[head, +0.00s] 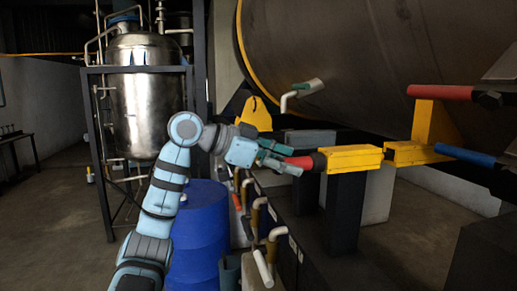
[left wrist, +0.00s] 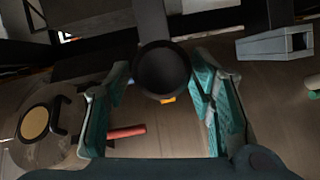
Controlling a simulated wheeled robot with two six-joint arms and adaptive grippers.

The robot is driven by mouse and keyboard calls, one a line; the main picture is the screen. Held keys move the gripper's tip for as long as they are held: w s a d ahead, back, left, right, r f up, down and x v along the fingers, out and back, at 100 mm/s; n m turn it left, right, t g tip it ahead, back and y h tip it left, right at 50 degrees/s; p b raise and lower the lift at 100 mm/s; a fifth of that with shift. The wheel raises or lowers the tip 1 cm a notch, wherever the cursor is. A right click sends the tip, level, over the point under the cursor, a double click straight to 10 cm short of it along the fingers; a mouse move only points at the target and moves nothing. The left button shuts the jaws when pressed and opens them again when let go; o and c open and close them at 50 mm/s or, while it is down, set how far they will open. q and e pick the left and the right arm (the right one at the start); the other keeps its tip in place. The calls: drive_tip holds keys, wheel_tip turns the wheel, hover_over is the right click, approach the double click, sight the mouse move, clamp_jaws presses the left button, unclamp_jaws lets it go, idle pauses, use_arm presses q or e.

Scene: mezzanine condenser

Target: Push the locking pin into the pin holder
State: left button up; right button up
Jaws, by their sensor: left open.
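The locking pin appears to be the red-handled rod with a black collar (head: 303,162) at the near end of the yellow pin holder (head: 352,158). The holder sits on a dark post. My left gripper (head: 285,158) is at the red end, its fingers open and pointing toward it. In the left wrist view, a dark round end (left wrist: 163,72), probably the pin seen end-on, lies between the open fingers of my left gripper (left wrist: 160,85). I cannot tell whether the fingers touch it. How deep the pin sits is hidden. My right gripper is not in view.
A second yellow block (head: 416,152) with a blue handle (head: 465,156) is at the right. A red handle (head: 440,92) is above it. A large tank (head: 370,65) fills the back.

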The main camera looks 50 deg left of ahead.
sight(298, 164)
use_arm(q)
drive_tip(key=x, duration=0.3)
drive_tip(key=shift+w, duration=0.35)
drive_tip(key=shift+s, duration=0.4)
drive_tip(key=shift+s+r, duration=0.1)
drive_tip(key=shift+c, duration=1.1)
clamp_jaws()
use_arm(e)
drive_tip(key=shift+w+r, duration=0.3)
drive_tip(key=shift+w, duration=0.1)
use_arm(q)
drive_tip(key=shift+a, duration=0.1)
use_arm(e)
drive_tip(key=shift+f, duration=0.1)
use_arm(q)
drive_tip(key=shift+s+a, duration=0.1)
drive_tip(key=shift+a, duration=0.05)
drive_tip(key=s+a+b, duration=0.3)
drive_tip(key=s+a, duration=0.3)
drive_tip(key=s, duration=0.7)
drive_tip(key=s+a+b, duration=0.3)
drive_tip(key=s+a, duration=0.4)
drive_tip(key=s, duration=0.6)
drive_tip(key=shift+a+b, duration=0.25)
drive_tip(key=shift+b, duration=0.05)
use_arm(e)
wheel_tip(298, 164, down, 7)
